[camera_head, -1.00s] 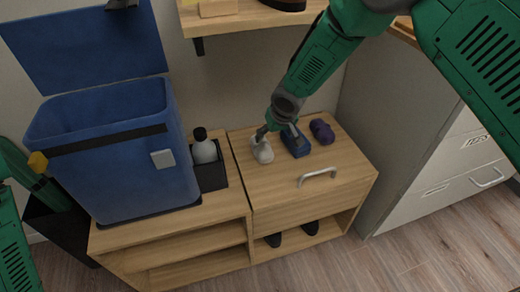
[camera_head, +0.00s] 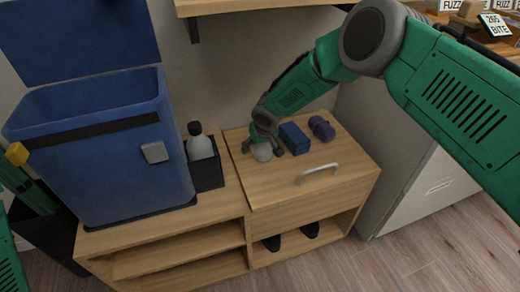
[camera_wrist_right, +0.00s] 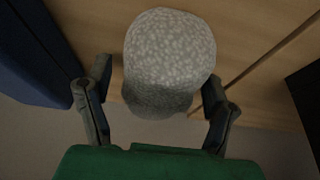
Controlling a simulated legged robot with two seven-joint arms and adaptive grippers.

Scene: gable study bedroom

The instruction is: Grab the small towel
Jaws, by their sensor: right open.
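The small towel looks like a pale, speckled grey-white roll (camera_head: 262,152) on the left part of the wooden cabinet top. In the right wrist view the towel (camera_wrist_right: 168,50) fills the upper middle. My right gripper (camera_head: 263,146) is down at the towel, its fingers open on either side of it. In the right wrist view the fingers of this gripper (camera_wrist_right: 157,82) flank the towel, with a small gap on the left; contact on the right is unclear. My left gripper is not in view; only green parts of my left arm show at the left edge.
A blue box-like item (camera_head: 294,138) and a purple roll (camera_head: 322,128) lie just right of the towel. A bottle (camera_head: 199,147) stands in a black holder to its left, beside a large open blue bin (camera_head: 115,170). A shelf (camera_head: 240,8) hangs above.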

